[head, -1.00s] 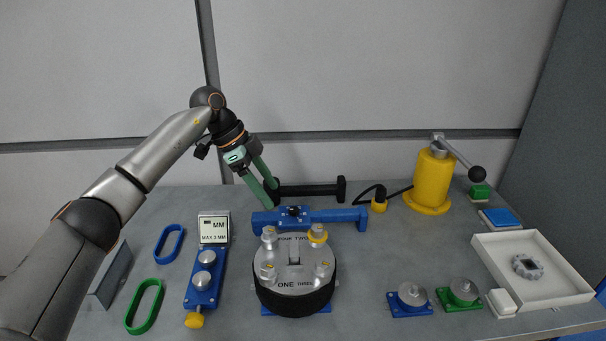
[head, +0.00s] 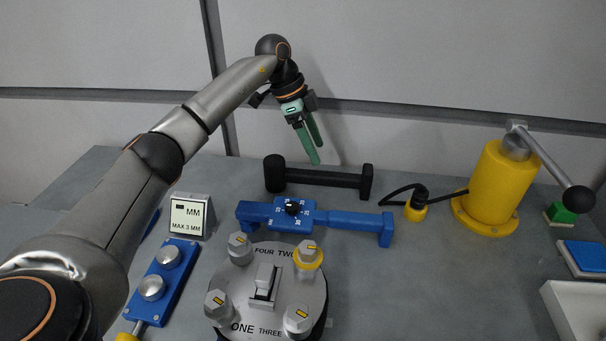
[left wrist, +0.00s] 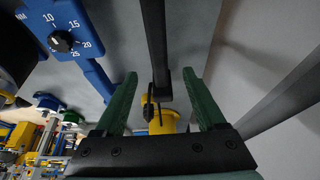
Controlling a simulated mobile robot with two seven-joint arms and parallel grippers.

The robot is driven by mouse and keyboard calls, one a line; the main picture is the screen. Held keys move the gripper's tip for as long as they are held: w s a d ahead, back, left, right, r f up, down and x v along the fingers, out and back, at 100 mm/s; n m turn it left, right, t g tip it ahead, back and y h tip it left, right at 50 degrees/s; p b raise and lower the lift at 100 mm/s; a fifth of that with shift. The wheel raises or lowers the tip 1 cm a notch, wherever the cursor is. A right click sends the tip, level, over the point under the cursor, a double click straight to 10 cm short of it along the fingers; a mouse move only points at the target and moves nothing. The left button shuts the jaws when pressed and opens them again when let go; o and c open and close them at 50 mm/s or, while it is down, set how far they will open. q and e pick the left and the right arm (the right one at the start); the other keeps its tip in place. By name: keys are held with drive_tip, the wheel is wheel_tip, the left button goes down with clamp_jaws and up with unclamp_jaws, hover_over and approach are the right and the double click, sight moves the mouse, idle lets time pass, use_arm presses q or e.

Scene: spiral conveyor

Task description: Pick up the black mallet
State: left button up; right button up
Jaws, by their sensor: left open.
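The black mallet (head: 320,179) lies on the table behind the blue bar-shaped fixture, with a thick block at each end. My left gripper (head: 317,155) is open and empty, its green fingers pointing down just above the mallet's middle. In the left wrist view the mallet's dark bar (left wrist: 155,40) runs down the picture in line with the gap between my two open fingers (left wrist: 162,95). No contact with it shows. My right gripper is in neither view.
The blue fixture with a dial (head: 345,217) lies just in front of the mallet. A yellow cylinder (head: 497,190) with a lever stands to the right, with a small black-and-yellow plug (head: 416,207) beside it. A round bolted unit (head: 285,290) sits in front. The wall is close behind.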

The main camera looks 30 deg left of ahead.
sight(328, 173)
use_arm(q)
drive_tip(key=x, duration=1)
drive_tip(key=shift+d+f, duration=0.1)
clamp_jaws()
idle(0.3)
idle(0.9)
